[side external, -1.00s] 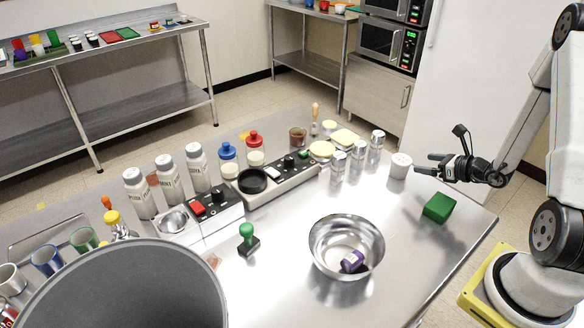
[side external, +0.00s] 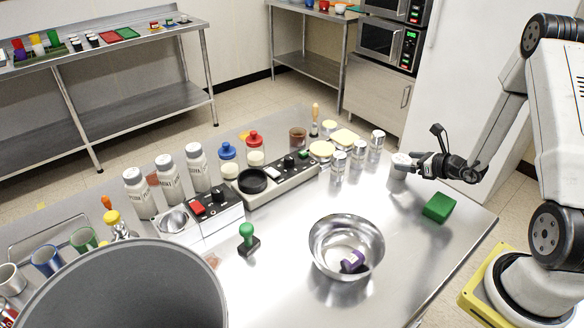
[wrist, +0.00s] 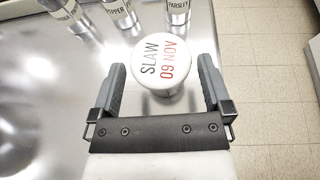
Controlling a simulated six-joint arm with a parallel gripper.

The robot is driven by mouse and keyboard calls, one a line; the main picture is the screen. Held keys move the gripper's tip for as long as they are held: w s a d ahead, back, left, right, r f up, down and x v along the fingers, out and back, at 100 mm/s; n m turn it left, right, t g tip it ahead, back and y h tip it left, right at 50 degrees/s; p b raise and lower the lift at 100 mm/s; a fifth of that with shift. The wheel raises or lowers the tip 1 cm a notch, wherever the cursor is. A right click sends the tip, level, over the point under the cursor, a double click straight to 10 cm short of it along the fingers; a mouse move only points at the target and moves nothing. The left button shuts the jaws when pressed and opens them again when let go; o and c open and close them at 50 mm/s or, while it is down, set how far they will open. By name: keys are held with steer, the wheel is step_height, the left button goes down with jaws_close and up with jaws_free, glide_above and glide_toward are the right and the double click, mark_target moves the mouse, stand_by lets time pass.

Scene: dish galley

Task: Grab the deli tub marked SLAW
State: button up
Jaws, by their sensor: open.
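The deli tub (wrist: 162,62) is a short white tub, its lid marked SLAW and 09 NOV in the wrist view. It stands upright on the steel counter, and in the side external view the tub (side external: 398,172) is near the counter's right end. My gripper (wrist: 160,75) is open, with one finger to each side of the tub and visible gaps between. In the side external view my gripper (side external: 408,166) reaches in from the right, and its fingers partly cover the tub.
Shakers labelled PEPPER (wrist: 118,12) and PARSLEY (wrist: 177,10) stand just beyond the tub. A green block (side external: 439,208) lies in front of my gripper. A steel bowl (side external: 346,247) holds a purple item. The counter between bowl and tub is clear.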

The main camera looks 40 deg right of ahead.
mark_target(404, 160)
steer(key=shift+x, duration=1.05)
steer(key=shift+c, duration=0.2)
steer(key=c, duration=1)
steer(key=shift+r, duration=0.25)
steer(key=shift+r, duration=4.8)
